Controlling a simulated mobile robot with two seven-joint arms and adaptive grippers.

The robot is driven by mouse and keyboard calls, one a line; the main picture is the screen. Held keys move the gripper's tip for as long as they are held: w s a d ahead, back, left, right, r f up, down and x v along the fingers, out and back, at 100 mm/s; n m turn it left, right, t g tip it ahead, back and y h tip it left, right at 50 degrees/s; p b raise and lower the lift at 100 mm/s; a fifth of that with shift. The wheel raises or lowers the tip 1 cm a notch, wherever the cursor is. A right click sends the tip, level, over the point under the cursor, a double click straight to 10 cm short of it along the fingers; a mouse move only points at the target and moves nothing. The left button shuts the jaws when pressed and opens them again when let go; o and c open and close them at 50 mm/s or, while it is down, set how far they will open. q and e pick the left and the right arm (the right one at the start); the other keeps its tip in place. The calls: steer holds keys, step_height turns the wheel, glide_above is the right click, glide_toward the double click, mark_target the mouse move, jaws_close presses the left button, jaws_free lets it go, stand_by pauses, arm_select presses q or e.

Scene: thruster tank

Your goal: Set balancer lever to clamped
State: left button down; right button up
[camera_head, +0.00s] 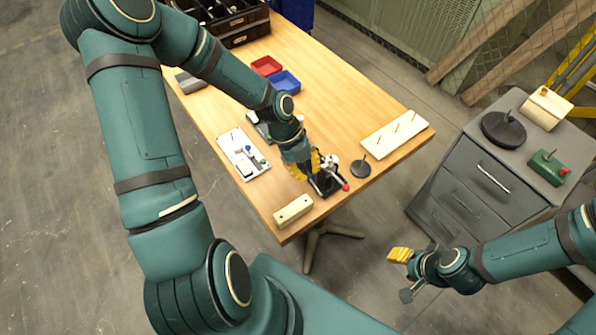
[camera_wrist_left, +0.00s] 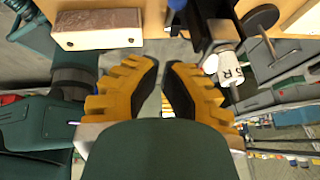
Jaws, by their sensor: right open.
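The balancer (camera_head: 328,181) stands near the table's front right edge, with a black base, pale metal parts and a red knob (camera_head: 346,187). In the left wrist view, its dark body and a white cylinder with black letters (camera_wrist_left: 227,66) show at the upper right. I cannot tell the lever's position. My left gripper (camera_head: 308,164) is at the balancer's left side and hides part of it. In the left wrist view, its yellow fingers (camera_wrist_left: 162,85) have a narrow empty gap between them. My right gripper (camera_head: 402,274) is open and empty, off the table's front right side.
A pale wooden block (camera_head: 293,210) lies at the front table edge. A white plate with small parts (camera_head: 243,154) is left, a black round base (camera_head: 360,169) right, and a pegged board (camera_head: 395,134) farther right. A grey drawer cabinet (camera_head: 480,185) stands beyond a floor gap.

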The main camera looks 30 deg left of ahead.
arm_select(q)
steer(key=a+p+v, duration=0.1)
steer(key=v, duration=0.8)
steer(key=shift+w+a+p, duration=0.35)
steer(key=shift+p, duration=0.05)
arm_select(e)
steer(key=shift+w+d+r, duration=0.1)
steer(key=shift+w+r, duration=0.15)
steer(key=shift+r, duration=0.3)
steer(key=shift+w+r, duration=0.2)
steer(key=shift+r, duration=0.3)
steer(key=shift+s, duration=0.1)
